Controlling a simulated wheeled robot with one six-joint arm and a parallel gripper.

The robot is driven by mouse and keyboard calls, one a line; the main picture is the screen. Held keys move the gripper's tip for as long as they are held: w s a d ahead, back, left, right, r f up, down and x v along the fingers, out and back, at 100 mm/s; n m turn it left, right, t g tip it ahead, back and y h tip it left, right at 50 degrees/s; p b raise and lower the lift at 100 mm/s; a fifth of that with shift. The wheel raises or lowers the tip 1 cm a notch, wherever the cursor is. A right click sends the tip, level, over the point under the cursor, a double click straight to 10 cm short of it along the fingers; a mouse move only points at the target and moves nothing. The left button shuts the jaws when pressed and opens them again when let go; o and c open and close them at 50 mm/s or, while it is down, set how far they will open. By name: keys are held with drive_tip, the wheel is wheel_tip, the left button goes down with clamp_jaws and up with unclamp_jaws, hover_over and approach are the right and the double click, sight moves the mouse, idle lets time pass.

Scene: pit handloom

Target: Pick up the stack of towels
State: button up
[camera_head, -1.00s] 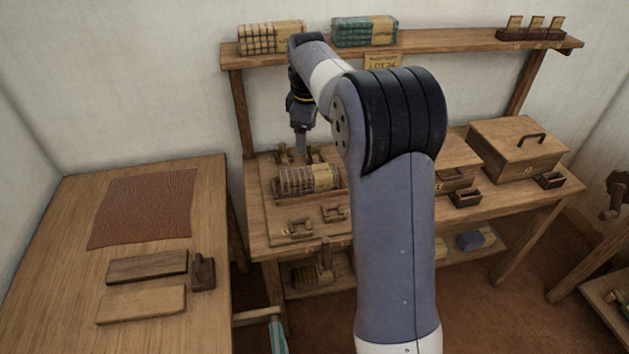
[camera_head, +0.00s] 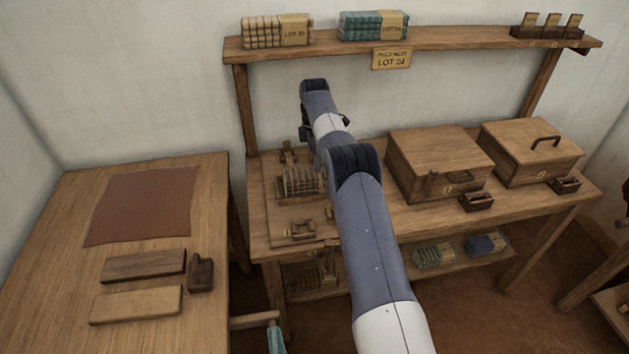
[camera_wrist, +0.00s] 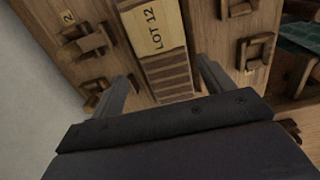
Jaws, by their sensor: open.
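A striped brown and cream towel stack (camera_head: 302,181) with a paper band lies in a wooden frame on the bench, partly hidden by my arm in the head view. In the wrist view the stack (camera_wrist: 168,75) shows its band reading LOT 12. My gripper (camera_wrist: 163,88) is open, with one finger on each side of the stack in that view; I cannot tell whether they touch it. The gripper tips are hidden in the head view. Two more banded stacks sit on the upper shelf: a cream and brown one (camera_head: 262,33) and a green one (camera_head: 362,26).
A sign (camera_head: 391,59) reading LOT 24 hangs below the shelf. Two wooden boxes (camera_head: 440,150) stand right of my arm. Wooden clamps (camera_wrist: 88,43) flank the stack. The lower shelf holds green (camera_head: 433,255) and blue (camera_head: 486,244) bundles. The left table (camera_head: 60,240) is separate.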

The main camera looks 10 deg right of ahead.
sight(313, 172)
wheel_tip(313, 172, down, 3)
drive_tip(key=shift+f, duration=0.15)
drive_tip(key=shift+s+a+f+p, duration=0.15)
drive_tip(key=shift+f+p, duration=0.3)
drive_tip(key=shift+f, duration=0.9)
drive_tip(key=shift+s+a+f+p, duration=0.1)
drive_tip(key=shift+f+p, duration=0.3)
drive_tip(key=shift+f, duration=0.9)
drive_tip(key=shift+c, duration=0.5)
drive_tip(key=c, duration=0.7)
